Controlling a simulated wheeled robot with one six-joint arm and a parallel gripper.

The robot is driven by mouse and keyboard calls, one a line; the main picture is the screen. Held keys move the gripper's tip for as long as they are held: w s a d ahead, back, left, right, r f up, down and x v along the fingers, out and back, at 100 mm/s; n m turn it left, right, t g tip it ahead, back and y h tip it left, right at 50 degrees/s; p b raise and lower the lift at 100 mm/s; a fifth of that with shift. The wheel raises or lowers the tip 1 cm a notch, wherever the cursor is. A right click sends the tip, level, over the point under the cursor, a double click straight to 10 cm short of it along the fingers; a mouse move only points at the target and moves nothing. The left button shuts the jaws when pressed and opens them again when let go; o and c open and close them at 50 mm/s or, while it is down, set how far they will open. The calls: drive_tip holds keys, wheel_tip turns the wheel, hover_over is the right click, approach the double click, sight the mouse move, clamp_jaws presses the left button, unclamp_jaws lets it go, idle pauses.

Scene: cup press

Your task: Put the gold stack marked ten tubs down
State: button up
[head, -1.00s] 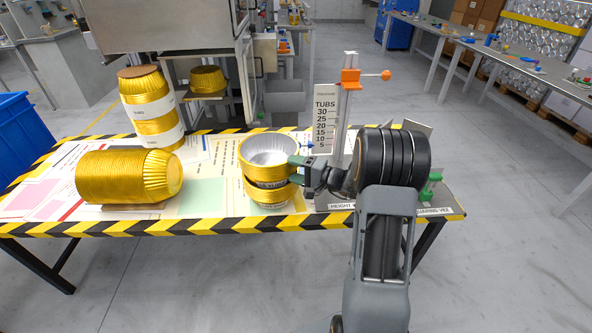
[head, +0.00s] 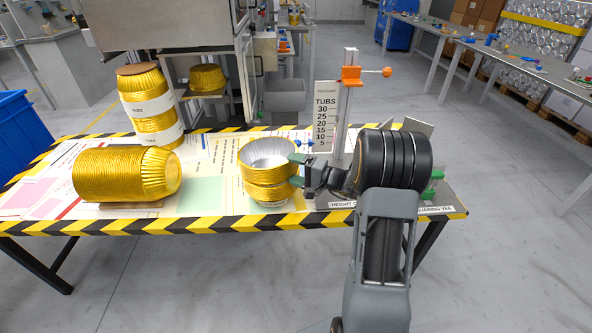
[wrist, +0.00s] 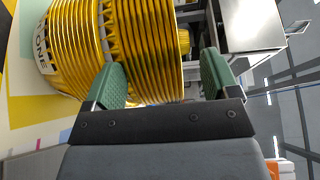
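A gold stack of foil tubs (head: 266,180) stands upright on the table, its silver-lined open top facing up. A pale label with partly unreadable lettering wraps its lower end. In the wrist view the stack (wrist: 150,45) fills the upper left, turned sideways. My gripper (head: 297,170) is at the stack's right side, its green fingers spread apart. In the wrist view the fingers (wrist: 163,80) are wide open, the left one in front of the stack's side, the right one beyond its rim. I cannot read a ten on the label.
Another gold stack (head: 125,174) lies on its side at left. A tall banded stack (head: 150,108) stands behind it. A height gauge (head: 346,110) with an orange slider stands behind my gripper, beside a TUBS scale board (head: 325,117). The table edge (head: 190,226) is striped.

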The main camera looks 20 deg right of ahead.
drive_tip(key=shift+o, duration=0.5)
drive_tip(key=r+p+v, duration=0.1)
drive_tip(key=p+v, duration=0.1)
drive_tip(key=v, duration=1)
drive_tip(key=s+a+r+n+g+h, duration=0.1)
drive_tip(key=s+a+n+g, duration=0.4)
drive_tip(key=a+g, duration=0.6)
drive_tip(key=s+a+r+n+t+h, duration=0.1)
drive_tip(key=s+a+n+h, duration=0.3)
drive_tip(key=s+h, duration=0.6)
drive_tip(key=shift+s+r+t+h, duration=0.25)
drive_tip(key=shift+r+h, duration=0.25)
drive_tip(key=shift+h, duration=0.3)
drive_tip(key=shift+a+r, duration=0.1)
drive_tip(key=shift+r, duration=0.05)
